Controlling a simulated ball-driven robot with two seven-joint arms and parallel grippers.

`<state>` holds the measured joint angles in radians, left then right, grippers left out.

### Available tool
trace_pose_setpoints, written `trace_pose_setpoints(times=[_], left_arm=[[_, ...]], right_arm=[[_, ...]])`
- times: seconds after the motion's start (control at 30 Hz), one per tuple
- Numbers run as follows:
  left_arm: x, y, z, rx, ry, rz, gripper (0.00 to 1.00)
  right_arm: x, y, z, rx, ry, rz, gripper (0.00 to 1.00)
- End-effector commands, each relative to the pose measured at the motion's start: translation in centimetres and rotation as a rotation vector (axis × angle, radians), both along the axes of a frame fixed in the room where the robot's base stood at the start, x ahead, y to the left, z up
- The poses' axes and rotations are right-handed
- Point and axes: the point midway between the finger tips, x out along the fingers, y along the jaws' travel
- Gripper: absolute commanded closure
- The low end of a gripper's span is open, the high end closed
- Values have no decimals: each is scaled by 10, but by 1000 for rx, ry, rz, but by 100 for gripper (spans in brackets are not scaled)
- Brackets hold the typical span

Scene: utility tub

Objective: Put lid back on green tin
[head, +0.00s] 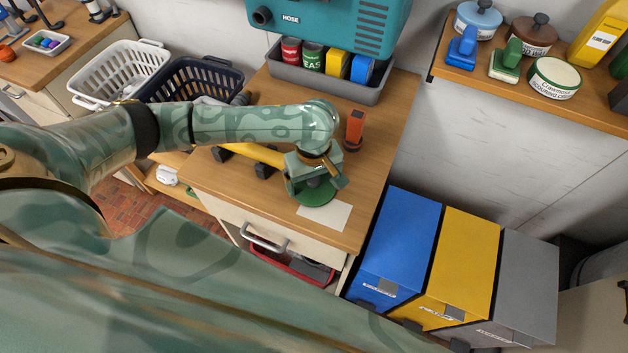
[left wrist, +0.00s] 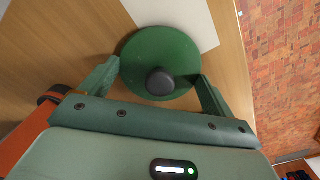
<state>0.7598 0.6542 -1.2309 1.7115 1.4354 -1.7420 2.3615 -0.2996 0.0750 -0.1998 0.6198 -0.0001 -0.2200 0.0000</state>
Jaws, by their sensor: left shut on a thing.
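The green lid (head: 320,194), a round disc with a dark knob, is at my left gripper (head: 316,180) above the wooden counter's front part. The knob (left wrist: 160,82) faces the wrist camera. A tin with a green-edged label (head: 554,78) stands on the right shelf; its pale top shows no knobbed lid. My right gripper is not in view.
A white sheet (head: 335,217) lies on the counter. Blue, yellow and grey bins (head: 470,250) stand below the shelf.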

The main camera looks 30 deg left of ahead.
Motion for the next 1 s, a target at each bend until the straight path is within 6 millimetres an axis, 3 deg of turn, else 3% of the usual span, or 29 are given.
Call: trace_pose_setpoints(times=[0.27,0.3,0.33,0.6,0.77,1.0], left_arm=[[0,0,1,1,-1,0,34],[0,0,0,1,-1,-1,6],[0,0,0,1,-2,-1,0],[0,0,1,0,-3,0,0],[0,0,31,1,-5,-1,0],[1,0,89,1,-5,-1,0]], right_arm=[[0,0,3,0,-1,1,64],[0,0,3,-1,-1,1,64],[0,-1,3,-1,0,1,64],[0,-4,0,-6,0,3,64],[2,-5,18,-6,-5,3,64],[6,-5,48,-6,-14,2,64]])
